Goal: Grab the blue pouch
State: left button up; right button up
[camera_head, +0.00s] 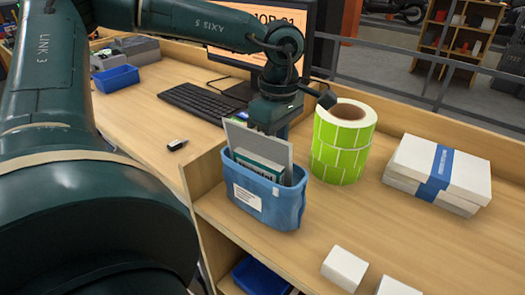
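The blue pouch (268,203) stands upright on the wooden shelf near the middle of the head view. It has a white label on its front, and grey and green-white flat items stick up out of its open top. My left gripper (274,122) points down just behind these items, above the pouch's back rim. The upright items and the pouch hide its fingertips, so I cannot tell whether it is open or touches the pouch. My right gripper is not in view.
A green label roll (342,150) stands close to the pouch's right. A banded white stack (437,172) lies farther right, and small white boxes (344,268) sit at the front. A keyboard (203,101) and a monitor (275,20) are behind. A wooden divider (203,172) is left of the pouch.

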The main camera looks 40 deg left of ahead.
pick_arm(q)
grip_shut()
dwell(0.6)
